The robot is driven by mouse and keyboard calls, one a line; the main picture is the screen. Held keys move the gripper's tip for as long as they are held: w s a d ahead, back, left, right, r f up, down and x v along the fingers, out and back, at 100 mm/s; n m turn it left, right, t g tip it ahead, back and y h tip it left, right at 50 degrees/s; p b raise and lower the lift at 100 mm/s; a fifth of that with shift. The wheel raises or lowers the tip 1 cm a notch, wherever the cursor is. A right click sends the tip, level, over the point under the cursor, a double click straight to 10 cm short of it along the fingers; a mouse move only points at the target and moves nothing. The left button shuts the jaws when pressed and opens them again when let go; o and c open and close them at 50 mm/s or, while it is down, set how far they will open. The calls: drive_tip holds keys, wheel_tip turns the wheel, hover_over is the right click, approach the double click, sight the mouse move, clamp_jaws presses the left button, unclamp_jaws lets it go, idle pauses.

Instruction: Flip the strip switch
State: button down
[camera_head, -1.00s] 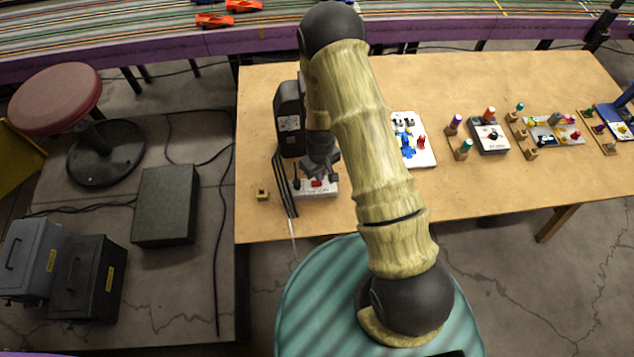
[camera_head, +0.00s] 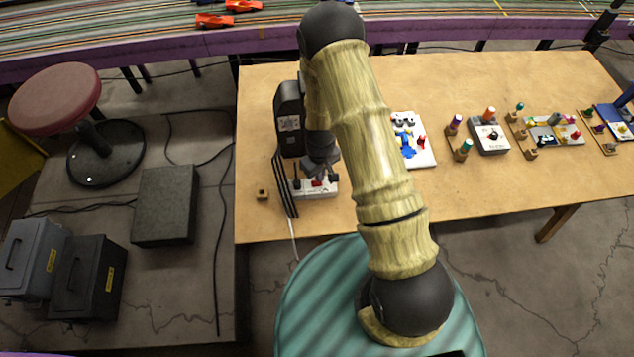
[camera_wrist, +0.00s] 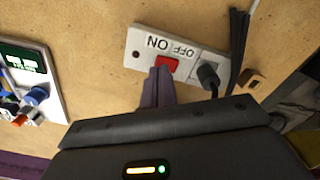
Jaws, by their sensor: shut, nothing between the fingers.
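A white power strip (camera_head: 326,190) lies near the table's front edge at the left. It also shows in the wrist view (camera_wrist: 140,45), with "ON" and "OFF" printed beside its red rocker switch (camera_wrist: 167,66). A black plug sits in its socket. My gripper (camera_wrist: 160,72) is shut and empty, its fingertips at the red switch, overlapping its near edge in the wrist view. I cannot tell for sure whether they touch it. In the head view my gripper (camera_head: 322,172) is directly over the strip, and the red switch (camera_head: 317,183) shows just below it.
Black cables (camera_head: 284,185) run beside the strip, and a small wooden block (camera_head: 262,194) lies left of them. A black box (camera_head: 289,115) stands behind. A white tray with blue and red parts (camera_head: 425,152) lies to the right. The table's front middle is clear.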

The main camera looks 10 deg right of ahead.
drive_tip(key=shift+f+b, duration=0.7)
drive_tip(key=shift+f, duration=0.2)
idle(0.9)
drive_tip(key=shift+r, duration=0.15)
drive_tip(key=shift+r+p, duration=2.4)
drive_tip(key=shift+r, duration=1)
drive_tip(key=s+d+r+m+t, duration=0.1)
drive_tip(key=s+d+r, duration=0.1)
drive_tip(key=r, duration=0.7)
drive_tip(key=s+d+r+m, duration=0.1)
drive_tip(key=r+m, duration=0.1)
drive_tip(key=r, duration=0.6)
drive_tip(key=s+d+r+m+t, duration=0.1)
drive_tip(key=s+d+r+m, duration=0.1)
drive_tip(key=s+r, duration=0.7)
drive_tip(key=shift+s+d+r+m+t, duration=0.3)
drive_tip(key=shift+d+r, duration=0.5)
